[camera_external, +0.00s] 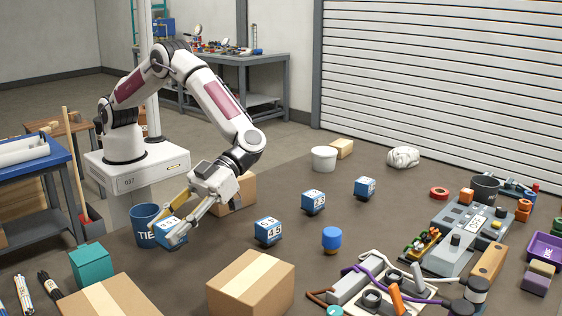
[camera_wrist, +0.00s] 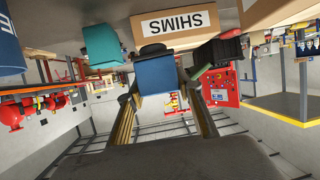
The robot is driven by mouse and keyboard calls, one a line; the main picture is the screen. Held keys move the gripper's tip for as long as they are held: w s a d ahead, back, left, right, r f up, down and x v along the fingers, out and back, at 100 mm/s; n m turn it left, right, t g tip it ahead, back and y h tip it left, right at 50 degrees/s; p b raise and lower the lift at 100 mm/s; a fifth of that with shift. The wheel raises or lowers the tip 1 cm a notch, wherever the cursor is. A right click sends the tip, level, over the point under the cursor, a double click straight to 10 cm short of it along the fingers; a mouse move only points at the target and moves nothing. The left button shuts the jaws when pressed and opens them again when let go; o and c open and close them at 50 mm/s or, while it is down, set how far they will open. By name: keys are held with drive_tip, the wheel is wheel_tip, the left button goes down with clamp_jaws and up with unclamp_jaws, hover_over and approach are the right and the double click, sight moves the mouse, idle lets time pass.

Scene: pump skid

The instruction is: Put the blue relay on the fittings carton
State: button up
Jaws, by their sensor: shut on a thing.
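My gripper (camera_external: 183,219) is shut on the blue relay (camera_external: 169,235), a blue block with a white, numbered face. It is held tilted beside the blue bin. In the wrist view the blue relay (camera_wrist: 156,78) sits between the tips of my two fingers (camera_wrist: 160,92). Several cardboard cartons stand on the table: one at the front centre (camera_external: 250,284), one at the front left (camera_external: 105,300) and one behind my gripper (camera_external: 240,192). The wrist view shows a carton marked SHIMS (camera_wrist: 185,27). No fittings label is readable, so I cannot tell which is the fittings carton.
A blue bin (camera_external: 143,229) and a teal box (camera_external: 91,264) stand close to my gripper. Similar blue numbered blocks (camera_external: 268,232) (camera_external: 313,202) (camera_external: 365,188) and a blue round piece (camera_external: 332,238) are to the right. Pump parts and cables (camera_external: 370,290) crowd the front right.

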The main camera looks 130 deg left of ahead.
drive_tip(key=shift+a, duration=0.1)
drive_tip(key=shift+w+a, duration=0.1)
drive_tip(key=shift+a, duration=0.2)
drive_tip(key=w+a+r+n+t, duration=0.2)
drive_tip(key=a+r, duration=0.3)
drive_tip(key=a, duration=0.6)
drive_tip(key=s+a+r+n+t+y, duration=0.1)
drive_tip(key=s+a+r+n+t, duration=0.2)
drive_tip(key=a, duration=0.6)
drive_tip(key=s+a+r+n+t+y, duration=0.1)
drive_tip(key=s+a+r, duration=0.3)
drive_tip(key=a, duration=0.5)
drive_tip(key=s+a+f+n+t+y, duration=0.1)
drive_tip(key=s+a+f+t, duration=0.1)
drive_tip(key=s, duration=1.3)
drive_tip(key=shift+n+y, duration=0.4)
drive_tip(key=shift+s+f, duration=0.1)
drive_tip(key=shift+f, duration=0.1)
